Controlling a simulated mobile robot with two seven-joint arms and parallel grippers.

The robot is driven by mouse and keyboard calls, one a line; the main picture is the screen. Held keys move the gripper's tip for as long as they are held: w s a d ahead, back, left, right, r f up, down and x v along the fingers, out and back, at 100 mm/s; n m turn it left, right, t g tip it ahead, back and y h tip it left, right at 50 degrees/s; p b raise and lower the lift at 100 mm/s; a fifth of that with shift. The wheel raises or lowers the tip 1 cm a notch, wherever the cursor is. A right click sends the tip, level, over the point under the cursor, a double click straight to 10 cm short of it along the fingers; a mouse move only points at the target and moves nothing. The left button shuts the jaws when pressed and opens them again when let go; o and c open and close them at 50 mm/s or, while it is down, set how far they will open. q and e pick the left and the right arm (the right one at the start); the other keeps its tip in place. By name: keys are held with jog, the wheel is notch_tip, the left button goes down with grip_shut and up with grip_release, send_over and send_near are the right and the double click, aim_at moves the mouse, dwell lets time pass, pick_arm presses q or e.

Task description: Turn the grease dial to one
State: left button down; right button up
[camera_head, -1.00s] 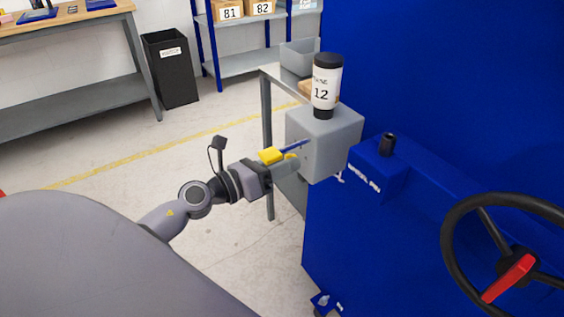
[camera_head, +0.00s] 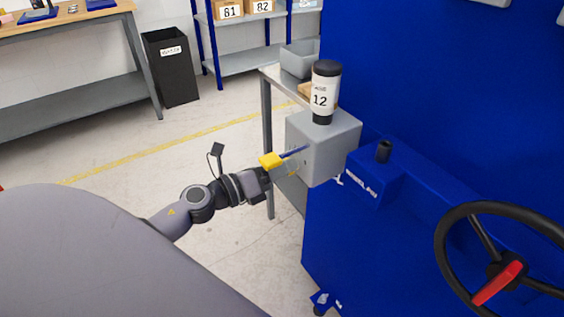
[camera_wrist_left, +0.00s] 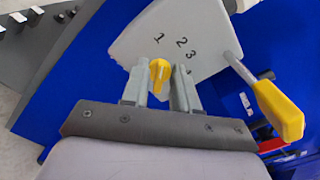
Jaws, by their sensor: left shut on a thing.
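The grease dial (camera_wrist_left: 159,74) is a small yellow knob on the face of a grey box, which shows in the head view (camera_head: 330,150). The face bears the numbers 1, 2 and 3, and the dial's narrow end points about at the 1. My left gripper (camera_wrist_left: 160,82) has its two fingers on either side of the dial and is shut on it. In the head view my left gripper (camera_head: 283,172) reaches the box's left face, and the dial is hard to make out there. My right gripper is not in view.
A lever with a yellow handle (camera_wrist_left: 279,110) sticks out of the box close beside my left gripper. A bottle labelled 12 (camera_head: 325,97) stands on the box. The blue machine (camera_head: 430,100) with a black handwheel (camera_head: 447,236) fills the right. Open floor lies left of my arm.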

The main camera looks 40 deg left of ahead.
pick_arm(q)
jog(key=n+p, duration=0.1)
jog(key=n, duration=0.2)
jog(key=shift+n+p, duration=0.3)
jog(key=shift+p, duration=0.05)
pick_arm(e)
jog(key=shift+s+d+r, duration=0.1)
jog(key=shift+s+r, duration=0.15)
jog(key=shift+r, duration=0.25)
pick_arm(q)
jog(key=shift+f, duration=0.1)
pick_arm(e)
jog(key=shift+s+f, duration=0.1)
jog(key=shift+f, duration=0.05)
pick_arm(q)
jog(key=c, duration=1.2)
grip_release()
jog(key=b+v, duration=0.1)
jog(key=v, duration=0.6)
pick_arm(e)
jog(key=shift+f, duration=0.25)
